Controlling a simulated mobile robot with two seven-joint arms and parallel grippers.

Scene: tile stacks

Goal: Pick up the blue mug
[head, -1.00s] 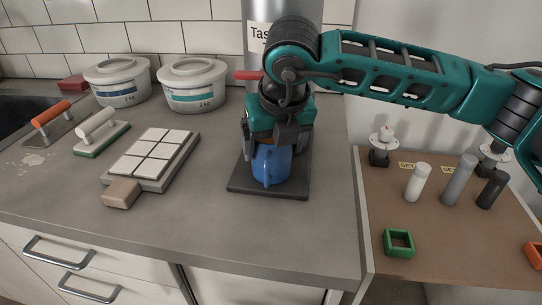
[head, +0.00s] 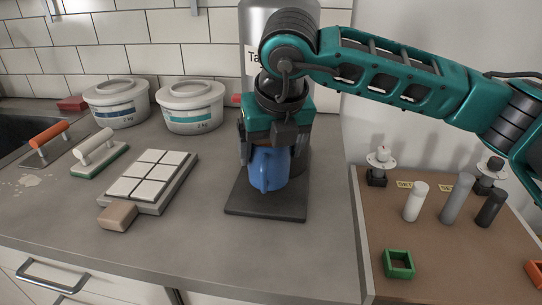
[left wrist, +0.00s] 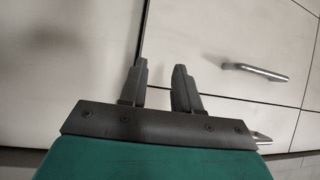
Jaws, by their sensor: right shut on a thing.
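The blue mug (head: 268,169) is in the middle of the head view, over a dark square base plate (head: 262,208). My right gripper (head: 268,150) comes down on the mug from above and is shut on it, hiding its upper part. The mug looks upright and seems raised a little above the plate, though the gap is hard to judge. My left gripper (left wrist: 160,88) shows in the left wrist view with its two fingers apart and nothing between them. It faces pale cabinet fronts.
A tile stack on a grey board (head: 148,206) and two lidded tubs (head: 116,105) (head: 190,108) stand to the left. A grey column (head: 250,30) rises behind my right gripper. The lower brown table (head: 430,250) on the right holds several cylinders and a green square frame (head: 399,264).

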